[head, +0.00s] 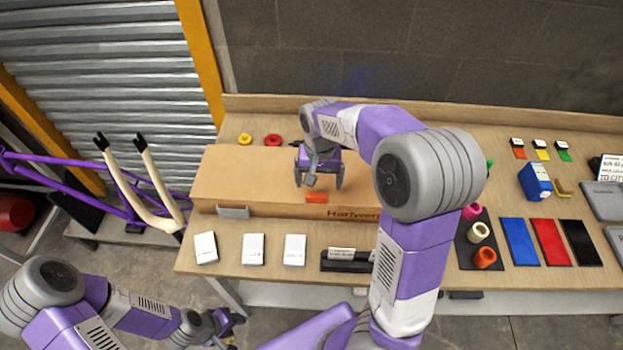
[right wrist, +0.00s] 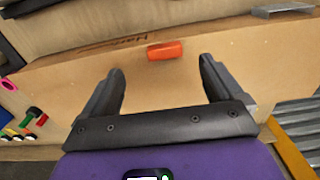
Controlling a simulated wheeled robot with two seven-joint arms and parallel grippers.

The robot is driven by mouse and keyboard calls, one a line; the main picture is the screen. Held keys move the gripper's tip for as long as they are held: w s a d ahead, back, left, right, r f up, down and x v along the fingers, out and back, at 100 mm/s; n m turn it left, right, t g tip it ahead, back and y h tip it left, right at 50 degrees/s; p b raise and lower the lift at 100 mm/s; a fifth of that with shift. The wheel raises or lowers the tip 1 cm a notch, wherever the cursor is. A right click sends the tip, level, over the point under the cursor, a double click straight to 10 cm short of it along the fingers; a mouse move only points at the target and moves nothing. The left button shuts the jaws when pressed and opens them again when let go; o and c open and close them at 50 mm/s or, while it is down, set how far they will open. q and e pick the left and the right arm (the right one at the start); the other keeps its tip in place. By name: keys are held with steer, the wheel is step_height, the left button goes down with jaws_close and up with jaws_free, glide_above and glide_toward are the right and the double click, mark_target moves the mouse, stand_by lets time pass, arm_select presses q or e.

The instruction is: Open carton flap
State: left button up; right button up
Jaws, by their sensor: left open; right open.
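A long brown carton (head: 250,170) lies on the wooden bench, with partly hidden printing on its front. Its top flap looks flat and closed, and it also fills much of the right wrist view (right wrist: 190,85). An orange tab (head: 316,197) sits at the carton's front top edge. My right gripper (head: 318,184) is open above the carton, just behind the tab. In the right wrist view the tab (right wrist: 165,50) shows beyond and between the open, empty fingers. My left gripper (head: 226,326) is open, low in front of the bench, away from the carton. My right arm hides the carton's right end.
White boxes (head: 253,249) and a black holder (head: 346,260) stand along the bench front. Yellow and red rings (head: 272,139) lie behind the carton. Tape rolls, coloured panels (head: 549,242) and a blue container (head: 535,182) occupy the right side. A purple bike frame (head: 110,205) stands left.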

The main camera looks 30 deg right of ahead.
mark_target(316, 198)
steer(key=shift+w+f, duration=0.75)
steer(key=shift+f, duration=0.25)
steer(key=shift+s+f+b, duration=0.1)
steer(key=shift+f+b, duration=0.25)
arm_select(q)
steer(key=shift+w+f+b, duration=0.25)
steer(key=shift+f+b, duration=0.1)
steer(key=shift+f, duration=0.4)
steer(key=shift+w+f+b, duration=0.2)
steer(key=shift+f+b, duration=0.1)
steer(key=shift+f, duration=0.4)
arm_select(e)
steer(key=shift+s+f, duration=0.15)
steer(key=shift+f, duration=2.95)
steer(key=shift+c, duration=0.2)
steer(key=c, duration=1.2)
arm_select(q)
steer(key=shift+r+p, duration=1.4)
steer(key=shift+r, duration=0.05)
arm_select(e)
steer(key=shift+o, duration=0.2)
steer(key=shift+w+d+r+g+y, duration=0.1)
steer(key=shift+w+r+g+y, duration=0.15)
steer(key=shift+r, duration=0.4)
steer(key=shift+w+d+r+g+y, duration=0.15)
steer(key=shift+r+g, duration=0.2)
steer(key=shift+r, duration=0.3)
steer(key=shift+a, duration=0.1)
